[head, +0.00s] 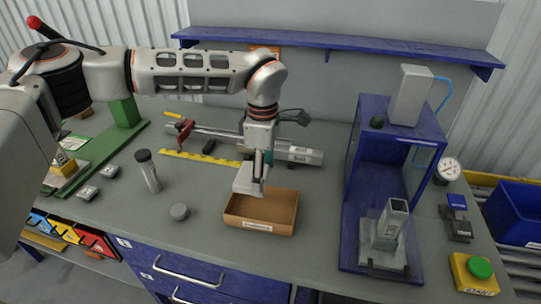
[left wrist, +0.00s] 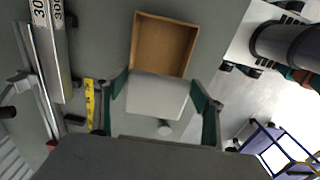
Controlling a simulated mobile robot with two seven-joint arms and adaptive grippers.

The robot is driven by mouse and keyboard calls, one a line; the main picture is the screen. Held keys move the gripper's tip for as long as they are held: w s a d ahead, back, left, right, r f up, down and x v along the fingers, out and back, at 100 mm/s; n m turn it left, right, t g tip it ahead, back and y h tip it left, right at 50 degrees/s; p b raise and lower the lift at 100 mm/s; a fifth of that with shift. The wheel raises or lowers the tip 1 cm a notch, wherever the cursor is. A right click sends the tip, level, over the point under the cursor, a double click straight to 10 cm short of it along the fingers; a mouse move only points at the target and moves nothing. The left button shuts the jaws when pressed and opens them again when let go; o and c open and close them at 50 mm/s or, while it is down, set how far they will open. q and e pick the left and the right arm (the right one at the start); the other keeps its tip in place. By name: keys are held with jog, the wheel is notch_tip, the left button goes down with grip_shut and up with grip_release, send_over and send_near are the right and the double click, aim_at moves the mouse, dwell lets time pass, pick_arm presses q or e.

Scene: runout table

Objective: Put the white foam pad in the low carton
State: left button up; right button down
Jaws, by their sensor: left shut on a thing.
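The white foam pad (head: 249,180) is in my left gripper (head: 262,165), held just above the back left part of the low carton. The low carton (head: 284,205) is a brown open box with a label on its front, standing near the front edge of the bench. In the left wrist view the pad (left wrist: 158,95) sits between the two green fingers of the left gripper (left wrist: 160,100) and covers one end of the carton (left wrist: 166,42). The visible part of the carton's floor is bare. My right gripper is in neither view.
A yellow ruler (head: 200,158) and a long metal bar (head: 300,154) lie behind.

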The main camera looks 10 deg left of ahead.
pick_arm(q)
jog(key=shift+w, duration=0.25)
jog(key=shift+s+r, duration=0.1)
jog(key=shift+s, duration=0.15)
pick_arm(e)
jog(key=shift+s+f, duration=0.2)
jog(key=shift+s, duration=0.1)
pick_arm(q)
jog(key=shift+w+f, duration=0.1)
jog(key=shift+f, duration=0.3)
jog(key=shift+f+b, duration=0.6)
jog(key=shift+f, duration=0.05)
notch_tip(320, 180, down, 4)
jog(key=shift+r+b, duration=0.2)
jog(key=shift+b, duration=0.65)
jog(key=shift+f, duration=0.35)
jog(key=shift+f+b, duration=0.3)
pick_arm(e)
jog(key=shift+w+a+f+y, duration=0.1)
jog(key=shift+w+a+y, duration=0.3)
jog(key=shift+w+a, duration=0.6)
